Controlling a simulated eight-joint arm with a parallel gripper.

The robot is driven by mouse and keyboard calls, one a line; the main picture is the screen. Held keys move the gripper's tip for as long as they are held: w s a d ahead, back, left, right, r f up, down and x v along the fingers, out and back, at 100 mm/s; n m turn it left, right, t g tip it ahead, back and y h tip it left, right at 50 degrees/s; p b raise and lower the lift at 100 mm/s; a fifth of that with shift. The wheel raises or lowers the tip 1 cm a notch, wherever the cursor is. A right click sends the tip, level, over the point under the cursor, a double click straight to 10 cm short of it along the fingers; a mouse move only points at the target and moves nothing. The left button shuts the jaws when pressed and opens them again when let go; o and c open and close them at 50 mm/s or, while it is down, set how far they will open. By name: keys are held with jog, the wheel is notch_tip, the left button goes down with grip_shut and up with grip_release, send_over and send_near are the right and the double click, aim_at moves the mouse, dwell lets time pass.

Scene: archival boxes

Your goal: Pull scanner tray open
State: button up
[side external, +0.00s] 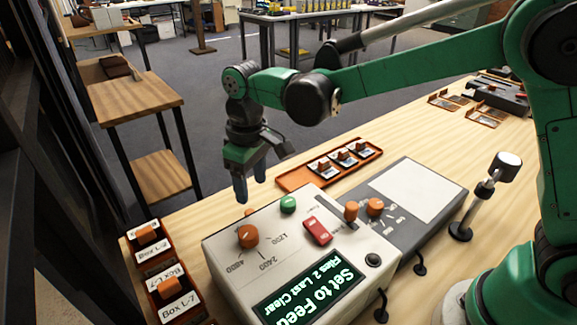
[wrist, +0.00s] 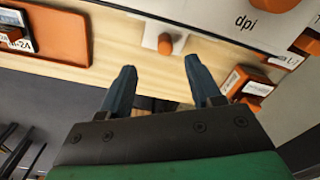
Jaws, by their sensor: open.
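The scanner (side external: 300,250) is a pale box with knobs, a red switch and a lit display reading "Set to Feed". In the wrist view a small orange knob (wrist: 165,43) sits on a white panel of the scanner's far side, probably the tray's front. In the side external view only a bit of orange (side external: 249,212) shows there over the scanner's edge; the tray itself is hidden. My gripper (side external: 250,186) is open and empty, pointing down just beyond that edge. In the wrist view its two blue fingertips (wrist: 160,68) stand apart, one on each side of the knob, not visibly touching it.
An orange tray (side external: 330,165) with several small labelled items lies beyond the scanner. Orange boxes labelled "Box L" (side external: 178,300) stand at the left table edge. A short metal post (side external: 460,231) stands right of the scanner. Bare wood (side external: 215,212) lies around my gripper.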

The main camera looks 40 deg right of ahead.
aim_at(250, 211)
jog(key=shift+w+a+f, duration=0.15)
jog(key=shift+a+f, duration=0.25)
jog(key=shift+f, duration=2.85)
grip_shut()
